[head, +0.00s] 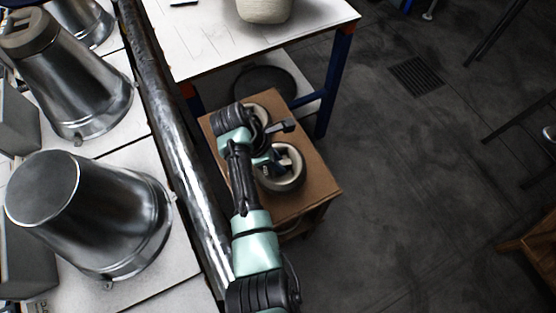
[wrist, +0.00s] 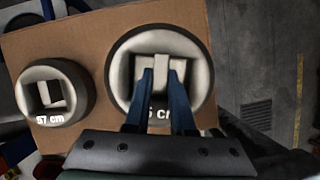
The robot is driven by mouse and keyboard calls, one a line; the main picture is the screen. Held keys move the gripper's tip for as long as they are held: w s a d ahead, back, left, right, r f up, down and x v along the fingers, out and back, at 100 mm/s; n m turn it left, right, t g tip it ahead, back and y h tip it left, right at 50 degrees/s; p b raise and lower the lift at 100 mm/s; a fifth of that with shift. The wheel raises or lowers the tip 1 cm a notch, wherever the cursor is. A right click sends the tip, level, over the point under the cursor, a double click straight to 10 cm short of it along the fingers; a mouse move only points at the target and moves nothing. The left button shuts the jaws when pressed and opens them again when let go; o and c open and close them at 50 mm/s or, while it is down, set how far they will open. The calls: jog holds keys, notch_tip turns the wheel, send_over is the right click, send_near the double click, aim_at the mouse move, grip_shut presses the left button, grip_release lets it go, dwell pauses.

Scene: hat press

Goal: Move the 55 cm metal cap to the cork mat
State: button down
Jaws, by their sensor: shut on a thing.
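A round, pale cap with a dark rim and a square recess with a central grip (wrist: 201,62) sits on a brown-topped stand; in the head view it is the nearer cap (head: 287,184). Its label is partly hidden by my fingers, with only "5 cm" readable. My gripper (wrist: 162,68) is shut on the cap's central grip; it also shows from above in the head view (head: 282,160). A second cap labelled 57 cm (wrist: 77,84) sits to its left, and is partly behind my arm in the head view (head: 263,110). I cannot make out a separate cork mat.
The brown stand top (head: 313,178) has bare room around the caps. A white table (head: 220,45) stands behind it, with a pale pot (head: 263,10) on top and a dark round thing (head: 262,82) on its lower shelf. Large metal cones (head: 110,215) and a pipe (head: 180,140) line the left.

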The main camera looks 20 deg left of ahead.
aim_at(278, 173)
jog(key=shift+w+f+b, duration=0.1)
jog(key=shift+f+b, duration=1.85)
jog(key=shift+f, duration=0.05)
jog(key=shift+f+b, duration=0.3)
jog(key=shift+f, duration=0.35)
jog(key=shift+p, duration=0.3)
jog(key=shift+f, duration=0.1)
jog(key=c, duration=0.7)
grip_release()
jog(key=shift+s+f, duration=0.2)
jog(key=shift+f, duration=0.05)
jog(key=p+v, duration=0.5)
jog(key=d+p+v, duration=0.1)
jog(key=p+v, duration=0.1)
jog(key=p, duration=0.1)
jog(key=shift+w+r, duration=0.25)
jog(key=shift+r, duration=0.25)
jog(key=shift+w+a, duration=0.1)
